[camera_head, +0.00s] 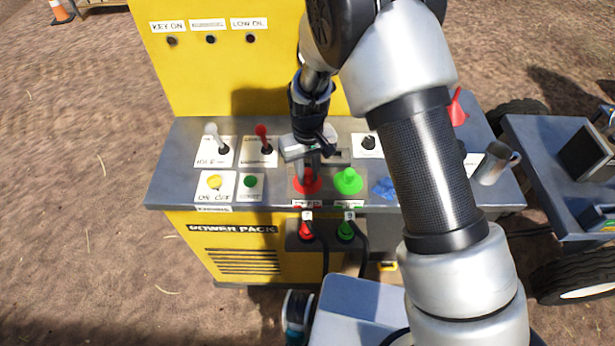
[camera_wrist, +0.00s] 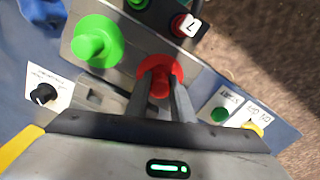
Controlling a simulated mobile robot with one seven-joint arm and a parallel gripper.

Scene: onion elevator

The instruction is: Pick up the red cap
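The red cap (camera_head: 307,184) is a round flange with a raised knob, on the grey top of the yellow power pack. In the wrist view the red cap (camera_wrist: 160,84) is centred ahead of my gripper (camera_wrist: 161,84). My two fingers stand apart on either side of its knob and hide part of its flange. I cannot tell whether they touch it. In the head view my gripper (camera_head: 306,170) points down at the red cap, which still sits flat on the panel.
A matching green cap (camera_head: 348,181) stands right beside the red cap. Levers, a yellow button (camera_head: 214,182) and a green button (camera_head: 250,181) are to the left. A blue cloth (camera_head: 384,189) and a metal mug (camera_head: 495,163) are to the right. Red and green plugs with cables are below.

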